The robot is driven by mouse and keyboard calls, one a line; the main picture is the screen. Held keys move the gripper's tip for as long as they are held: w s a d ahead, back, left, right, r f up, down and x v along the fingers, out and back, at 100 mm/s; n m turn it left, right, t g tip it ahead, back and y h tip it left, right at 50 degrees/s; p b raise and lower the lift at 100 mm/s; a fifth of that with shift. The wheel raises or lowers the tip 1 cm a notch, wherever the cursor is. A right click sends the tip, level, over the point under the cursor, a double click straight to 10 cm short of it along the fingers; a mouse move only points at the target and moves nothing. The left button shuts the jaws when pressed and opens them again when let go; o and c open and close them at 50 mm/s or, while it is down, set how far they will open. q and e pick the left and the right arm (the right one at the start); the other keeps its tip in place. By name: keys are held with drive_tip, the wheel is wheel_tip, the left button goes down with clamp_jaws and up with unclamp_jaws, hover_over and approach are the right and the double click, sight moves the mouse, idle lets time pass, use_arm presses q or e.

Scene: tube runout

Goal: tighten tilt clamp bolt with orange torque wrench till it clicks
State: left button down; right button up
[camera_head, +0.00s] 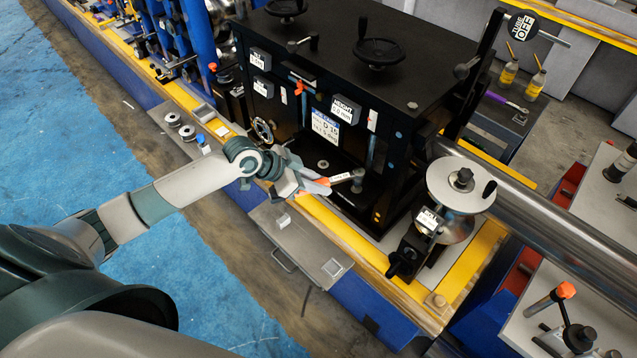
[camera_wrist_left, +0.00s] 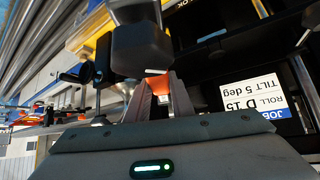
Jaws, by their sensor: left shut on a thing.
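My left gripper (camera_head: 312,183) is at the front of the black machine (camera_head: 395,95), low beside its base. It is shut on the orange torque wrench (camera_head: 320,182). The wrench reaches right from the fingers, with a pale labelled shaft and a grey head (camera_head: 357,181) close to the machine's lower front. In the left wrist view, the orange grip (camera_wrist_left: 158,84) shows between my fingertips (camera_wrist_left: 160,93). The tilt clamp bolt cannot be made out; I cannot tell whether the wrench head sits on it. My right gripper is not in view.
A long steel tube (camera_head: 560,225) runs right. Blue floor (camera_head: 60,130) lies clear at left.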

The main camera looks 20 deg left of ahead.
use_arm(q)
drive_tip(key=shift+r, duration=0.2)
drive_tip(key=shift+r, duration=2.35)
drive_tip(key=shift+a, duration=0.1)
